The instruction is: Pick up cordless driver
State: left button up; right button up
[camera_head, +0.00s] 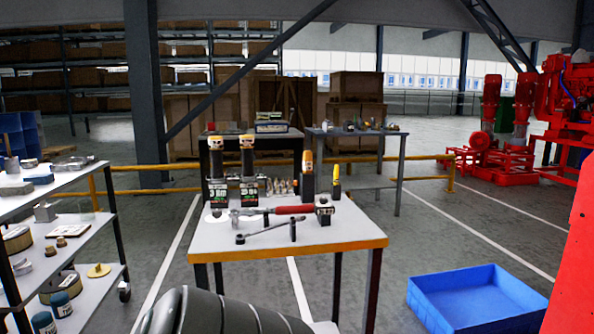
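A work table (345,237) with a white top and an orange-yellow edge stands ahead of me. Two tall tools with black bodies and yellow-orange tops stand upright at its back left: a left one (217,178) and a right one (248,178). They look like cordless drivers, but they are too small to be sure. A smaller orange-and-black tool (307,177) stands to their right, beside a slim yellow-and-black one (336,183). Neither of my grippers shows. A dark ribbed part, likely of my arm, shows at the bottom edge, far from the tools.
A red-handled wrench (285,210) and a smaller wrench (265,232) lie in front of the upright tools. A loaded shelf cart (95,177) stands left, a blue bin (476,297) on the floor at right. Yellow rails (425,178) run behind the table. The floor between table and bin is clear.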

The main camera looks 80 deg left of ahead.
aim_at(247, 142)
jog(key=u, duration=2.7)
